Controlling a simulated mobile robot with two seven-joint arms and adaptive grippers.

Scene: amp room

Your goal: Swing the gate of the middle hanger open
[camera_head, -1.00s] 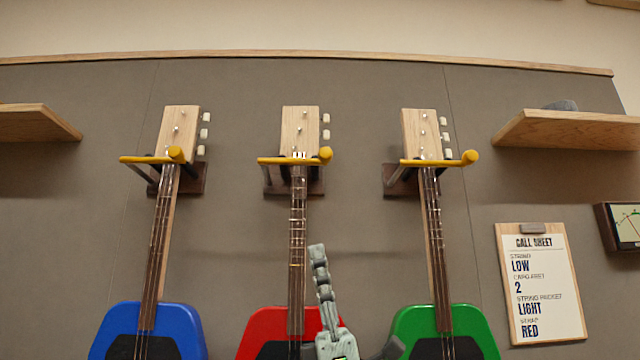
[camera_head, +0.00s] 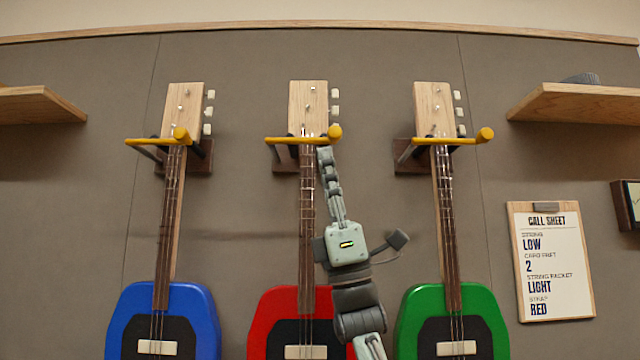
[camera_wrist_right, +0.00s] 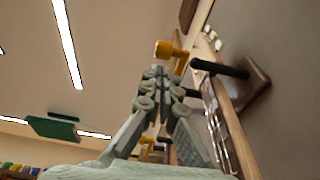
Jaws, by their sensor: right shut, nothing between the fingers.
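The middle hanger's yellow gate (camera_head: 303,139) runs across the neck of the red guitar (camera_head: 275,312), just below its wooden headstock. It ends at the right in a round yellow knob (camera_head: 334,133). My right gripper (camera_head: 325,152) is shut and empty, pointing up beside the neck, with its tip just under the gate near the knob. In the right wrist view the shut fingertips (camera_wrist_right: 155,72) are close below the yellow knob (camera_wrist_right: 163,49); I cannot tell whether they touch. My left gripper is not in view.
A blue guitar (camera_head: 135,307) hangs at the left and a green guitar (camera_head: 405,312) at the right, each behind a yellow gate. Wooden shelves (camera_head: 575,103) flank them. A call sheet clipboard (camera_head: 553,262) is on the wall at the right.

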